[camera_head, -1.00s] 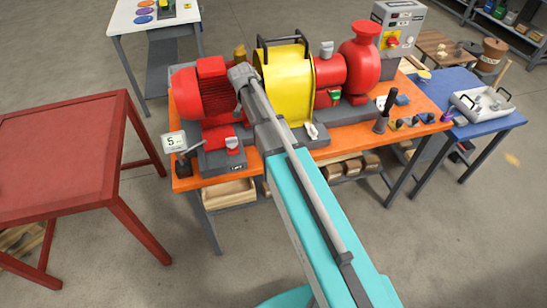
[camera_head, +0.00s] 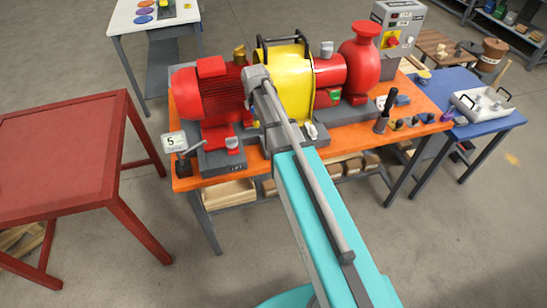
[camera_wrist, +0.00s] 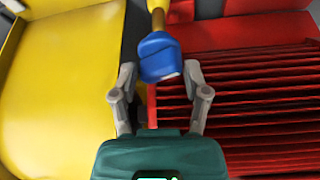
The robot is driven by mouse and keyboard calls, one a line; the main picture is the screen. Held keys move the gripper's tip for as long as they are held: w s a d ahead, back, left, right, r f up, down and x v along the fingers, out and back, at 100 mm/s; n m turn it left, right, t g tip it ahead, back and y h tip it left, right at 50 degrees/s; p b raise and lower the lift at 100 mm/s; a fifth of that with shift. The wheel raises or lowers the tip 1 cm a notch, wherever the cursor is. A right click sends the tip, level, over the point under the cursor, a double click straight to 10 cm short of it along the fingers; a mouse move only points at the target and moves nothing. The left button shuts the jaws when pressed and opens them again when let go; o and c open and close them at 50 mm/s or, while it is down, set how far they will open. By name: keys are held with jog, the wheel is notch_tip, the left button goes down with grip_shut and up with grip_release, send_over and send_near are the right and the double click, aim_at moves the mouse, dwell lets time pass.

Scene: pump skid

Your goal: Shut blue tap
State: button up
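The blue tap handle (camera_wrist: 160,57) shows in the wrist view, on a brass-coloured stem between the yellow guard (camera_wrist: 60,70) and the red finned motor (camera_wrist: 240,85). My gripper (camera_wrist: 158,76) is open, one finger on each side of the handle's near end. The fingers stand apart from the handle with gaps on both sides, and nothing is held. In the head view my wrist hangs over the join of the red motor (camera_head: 205,92) and the yellow guard (camera_head: 287,85). There I cannot make out the blue handle or the fingertips.
The pump skid stands on an orange table (camera_head: 340,135). A red pump (camera_head: 361,62) is right of the guard, and a grey control box (camera_head: 402,20) stands behind it. A black handle on the guard rises near my wrist. A red table (camera_head: 65,160) is at left.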

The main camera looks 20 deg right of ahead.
jog(key=shift+n, duration=0.6)
jog(key=shift+r+y+p, duration=0.3)
jog(key=p+v, duration=1.2)
jog(key=v, duration=0.1)
jog(key=s+f+g+b, duration=0.2)
jog(key=s+f+b, duration=0.3)
jog(key=s, duration=0.5)
jog(key=s+f+g+b, duration=0.2)
jog(key=s+f+b, duration=0.4)
jog(key=s, duration=0.5)
jog(key=shift+a+f+g, duration=0.25)
jog(key=shift+f+g, duration=0.05)
jog(key=shift+f, duration=0.6)
